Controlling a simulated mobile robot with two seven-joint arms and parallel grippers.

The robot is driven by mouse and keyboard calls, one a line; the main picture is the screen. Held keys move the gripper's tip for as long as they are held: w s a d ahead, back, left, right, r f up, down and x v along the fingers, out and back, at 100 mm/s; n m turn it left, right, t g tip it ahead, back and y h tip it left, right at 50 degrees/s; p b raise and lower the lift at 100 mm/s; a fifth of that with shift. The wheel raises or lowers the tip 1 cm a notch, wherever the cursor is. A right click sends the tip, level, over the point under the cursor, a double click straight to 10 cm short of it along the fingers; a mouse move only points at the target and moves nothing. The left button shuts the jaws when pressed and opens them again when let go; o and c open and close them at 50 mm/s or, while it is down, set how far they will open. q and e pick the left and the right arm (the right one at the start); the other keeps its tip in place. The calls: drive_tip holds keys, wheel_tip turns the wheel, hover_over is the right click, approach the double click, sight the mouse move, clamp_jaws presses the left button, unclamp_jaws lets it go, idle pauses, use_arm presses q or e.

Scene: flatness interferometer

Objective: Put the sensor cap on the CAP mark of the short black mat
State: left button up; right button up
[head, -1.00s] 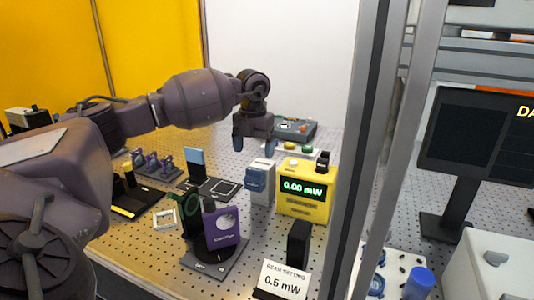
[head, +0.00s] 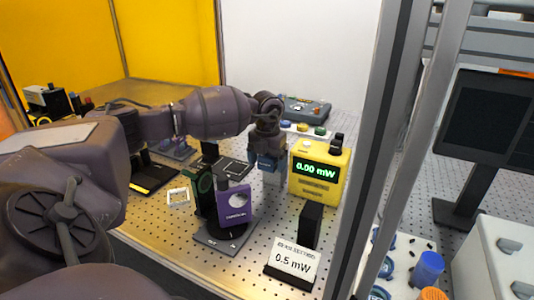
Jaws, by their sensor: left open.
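The short black mat (head: 235,168) lies on the perforated table near the centre and carries a white outlined square. I cannot make out its lettering, and I cannot pick out the sensor cap for certain. A small pale box (head: 271,178) stands just right of the mat, largely hidden by my left gripper. My left gripper (head: 268,163) points down over this box with its bluish fingers apart. I cannot tell whether the fingers touch it. A dark upright piece (head: 210,151) stands at the mat's left end. My right gripper is not in view.
The yellow power meter (head: 319,172) reading 0.00 mW stands right of the gripper. A purple holder (head: 234,203) and a 0.5 mW sign (head: 292,262) are nearer. A black block (head: 311,224) stands behind the sign. A grey frame post (head: 365,150) bounds the right.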

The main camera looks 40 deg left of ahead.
use_arm(q)
drive_tip(key=shift+f, duration=0.1)
drive_tip(key=shift+c, duration=0.4)
drive_tip(key=c, duration=0.9)
drive_tip(key=shift+r+p, duration=0.55)
drive_tip(key=shift+r, duration=1.1)
drive_tip(key=shift+r+p, duration=0.6)
drive_tip(key=shift+r, duration=0.4)
drive_tip(key=shift+r+p, duration=0.45)
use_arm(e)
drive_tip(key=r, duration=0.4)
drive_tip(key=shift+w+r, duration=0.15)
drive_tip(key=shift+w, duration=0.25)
